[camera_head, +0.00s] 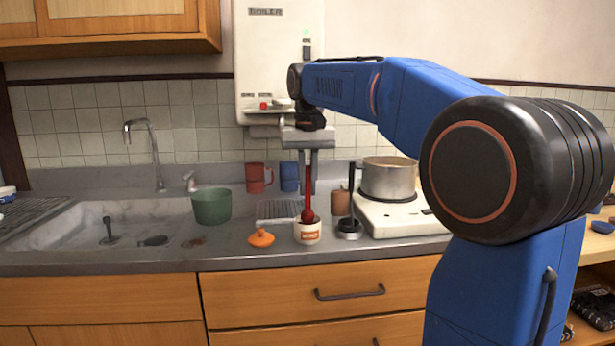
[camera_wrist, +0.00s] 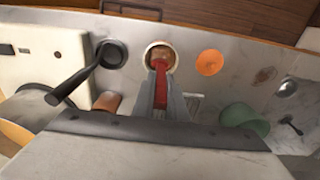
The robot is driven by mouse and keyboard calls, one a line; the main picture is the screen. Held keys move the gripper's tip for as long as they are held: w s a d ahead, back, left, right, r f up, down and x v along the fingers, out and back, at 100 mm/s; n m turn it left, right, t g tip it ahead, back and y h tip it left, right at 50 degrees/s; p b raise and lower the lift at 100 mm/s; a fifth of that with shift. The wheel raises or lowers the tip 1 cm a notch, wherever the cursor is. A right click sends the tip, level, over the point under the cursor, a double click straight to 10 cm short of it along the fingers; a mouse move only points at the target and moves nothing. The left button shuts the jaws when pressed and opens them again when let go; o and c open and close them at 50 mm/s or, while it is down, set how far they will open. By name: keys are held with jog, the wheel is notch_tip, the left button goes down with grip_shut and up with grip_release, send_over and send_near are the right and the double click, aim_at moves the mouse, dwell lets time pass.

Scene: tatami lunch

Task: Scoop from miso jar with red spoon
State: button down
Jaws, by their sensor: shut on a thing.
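My gripper (camera_head: 307,157) points down over the counter and is shut on the handle of the red spoon (camera_head: 308,203). The spoon hangs upright with its bowl end at the mouth of the miso jar (camera_head: 308,232), a small white jar with a label. In the wrist view the red spoon (camera_wrist: 160,78) reaches from the gripper fingers (camera_wrist: 161,102) to the open jar (camera_wrist: 160,50), which has brown content. The spoon's tip is over or just inside the opening; I cannot tell how deep. The orange lid (camera_head: 261,238) lies on the counter left of the jar.
A black ladle (camera_head: 349,215) stands in a holder right of the jar, close by. A pot (camera_head: 388,178) sits on the white stove (camera_head: 400,216). A green tub (camera_head: 211,206) stands left, beside the sink (camera_head: 90,225). Red (camera_head: 256,178) and blue (camera_head: 289,177) mugs are behind.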

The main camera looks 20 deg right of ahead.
aim_at(307, 205)
jog(key=shift+f, duration=1.65)
jog(key=shift+a, duration=0.15)
jog(key=shift+d, duration=0.3)
jog(key=shift+a, duration=0.15)
dwell(0.3)
jog(key=shift+r, duration=4.2)
